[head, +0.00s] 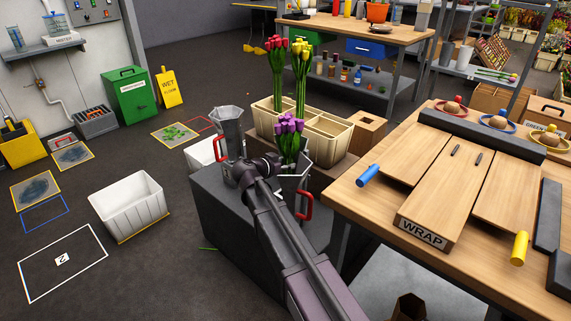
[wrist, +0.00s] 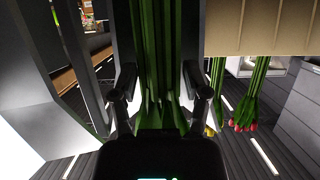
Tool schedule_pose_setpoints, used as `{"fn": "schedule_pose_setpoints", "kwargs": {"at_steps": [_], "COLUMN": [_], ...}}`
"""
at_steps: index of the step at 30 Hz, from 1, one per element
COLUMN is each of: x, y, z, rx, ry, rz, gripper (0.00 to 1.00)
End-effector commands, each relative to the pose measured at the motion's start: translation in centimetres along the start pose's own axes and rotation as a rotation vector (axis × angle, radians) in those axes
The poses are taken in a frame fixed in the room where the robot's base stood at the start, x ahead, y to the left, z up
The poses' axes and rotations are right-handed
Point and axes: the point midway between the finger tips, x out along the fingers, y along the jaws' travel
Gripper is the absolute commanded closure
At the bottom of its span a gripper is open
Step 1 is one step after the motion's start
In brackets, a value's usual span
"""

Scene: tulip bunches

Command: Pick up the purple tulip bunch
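The purple tulip bunch (head: 290,128) stands heads up in a grey metal bucket (head: 291,184) with a red handle. My arm crosses in front of this bucket and hides part of it. My gripper (head: 264,166) is just left of the purple heads, at about the bucket's rim. In the wrist view, green stems (wrist: 158,55) run between the two fingers of my gripper (wrist: 158,82). The fingers stand apart, with a gap on each side of the stems. The purple heads are not visible in the wrist view.
Red tulips (head: 278,45) and yellow tulips (head: 301,50) stand in a cream divided crate (head: 333,140) behind. A second bucket (head: 227,122) stands to the left on the grey block. The wooden wrap table (head: 395,165) lies close on the right. A white bin (head: 135,210) sits left.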

Motion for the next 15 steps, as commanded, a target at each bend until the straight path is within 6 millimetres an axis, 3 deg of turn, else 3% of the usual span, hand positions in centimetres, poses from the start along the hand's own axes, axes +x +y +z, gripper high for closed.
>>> {"fn": "schedule_pose_setpoints", "kwargs": {"at_steps": [1, 3, 15], "x": [0.0, 0.0, -0.5], "y": [0.0, 0.0, 0.0], "z": [0.0, 0.0, -1.4], "rx": [0.001, 0.001, 0.000], "ry": [-0.002, -0.002, -0.001], "rz": [0.000, 0.001, 0.001], "gripper": [0.79, 0.99, 1.00]}}
